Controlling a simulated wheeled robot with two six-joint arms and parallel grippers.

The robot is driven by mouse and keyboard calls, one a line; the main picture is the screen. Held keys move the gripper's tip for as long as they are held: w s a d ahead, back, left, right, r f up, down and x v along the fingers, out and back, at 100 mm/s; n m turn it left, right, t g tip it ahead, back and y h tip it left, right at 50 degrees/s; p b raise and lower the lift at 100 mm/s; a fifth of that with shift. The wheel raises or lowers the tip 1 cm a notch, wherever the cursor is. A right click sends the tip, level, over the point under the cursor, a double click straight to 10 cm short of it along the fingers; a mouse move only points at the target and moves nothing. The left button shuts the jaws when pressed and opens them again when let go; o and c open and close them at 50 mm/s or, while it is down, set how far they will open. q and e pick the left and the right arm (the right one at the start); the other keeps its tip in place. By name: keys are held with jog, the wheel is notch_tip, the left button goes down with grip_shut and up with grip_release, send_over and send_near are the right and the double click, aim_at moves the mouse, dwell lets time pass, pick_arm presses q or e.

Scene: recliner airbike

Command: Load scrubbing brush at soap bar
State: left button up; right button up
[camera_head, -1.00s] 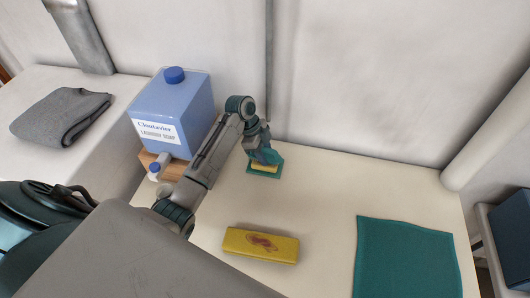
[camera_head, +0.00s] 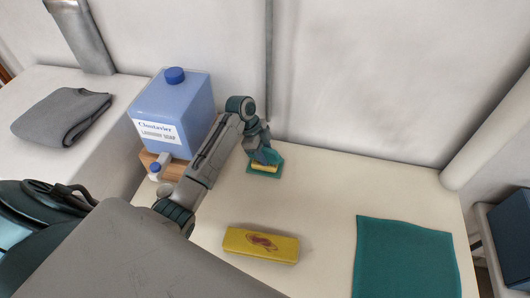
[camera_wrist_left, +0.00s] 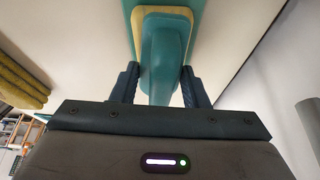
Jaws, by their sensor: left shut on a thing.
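My left gripper (camera_head: 261,146) is shut on the teal handle of the scrubbing brush (camera_head: 268,157), at the far left part of the pale table. In the left wrist view, the fingers (camera_wrist_left: 159,76) sit on both sides of the brush handle (camera_wrist_left: 160,50). A yellow layer shows under the handle, above a flat teal base (camera_head: 252,170); I cannot tell whether this layer is bristles or soap. A yellow block (camera_head: 261,245) with a reddish mark, possibly the soap bar, lies apart from the brush, nearer to me. My right gripper is not in view.
A teal cloth (camera_head: 407,260) lies at the front right. A grey folded cloth (camera_head: 62,115) lies on the left surface. The table's middle right is clear.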

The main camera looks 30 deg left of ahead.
aim_at(271, 150)
pick_arm(q)
jog(key=shift+f, duration=0.15)
jog(key=shift+r, duration=3.6)
jog(key=shift+f, duration=0.1)
